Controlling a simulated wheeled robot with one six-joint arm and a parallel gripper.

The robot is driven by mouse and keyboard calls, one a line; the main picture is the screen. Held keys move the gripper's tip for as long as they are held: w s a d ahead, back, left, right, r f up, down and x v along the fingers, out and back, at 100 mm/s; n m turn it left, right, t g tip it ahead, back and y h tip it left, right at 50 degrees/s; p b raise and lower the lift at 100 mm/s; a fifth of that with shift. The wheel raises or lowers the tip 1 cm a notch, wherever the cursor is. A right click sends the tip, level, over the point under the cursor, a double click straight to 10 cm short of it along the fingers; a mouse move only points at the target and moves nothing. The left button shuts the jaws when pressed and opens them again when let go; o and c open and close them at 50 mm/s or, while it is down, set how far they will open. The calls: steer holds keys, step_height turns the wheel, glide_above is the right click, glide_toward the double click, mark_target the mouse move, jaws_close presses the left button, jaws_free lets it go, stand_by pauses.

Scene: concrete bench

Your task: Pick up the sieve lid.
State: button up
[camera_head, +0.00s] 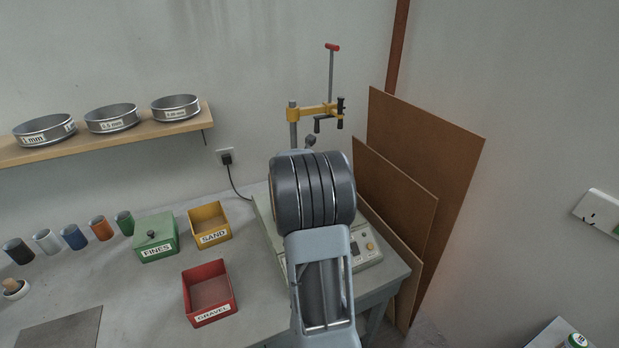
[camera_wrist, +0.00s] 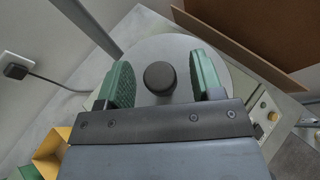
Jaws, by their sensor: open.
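The sieve lid (camera_wrist: 145,54) is a round grey disc with a black knob (camera_wrist: 160,78) at its middle, seen in the wrist view. My gripper (camera_wrist: 160,74) is open, with one green-padded finger on each side of the knob and a gap on both sides. Nothing is held. I cannot tell how far the fingertips are above the lid. In the head view my arm hides the lid and my fingers, over the bench machine (camera_head: 369,248) with a control panel.
A yellow clamp (camera_head: 312,113) on a post rises behind my arm. Brown boards (camera_head: 420,150) lean at the right. The SAND bin (camera_head: 209,224), GRAVEL bin (camera_head: 208,290) and lidded green FINES bin (camera_head: 156,237) stand left. Three sieves (camera_head: 112,118) sit on the shelf.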

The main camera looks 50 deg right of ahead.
steer(key=shift+x, duration=1.05)
steer(key=c, duration=1.1)
steer(key=shift+o, duration=0.2)
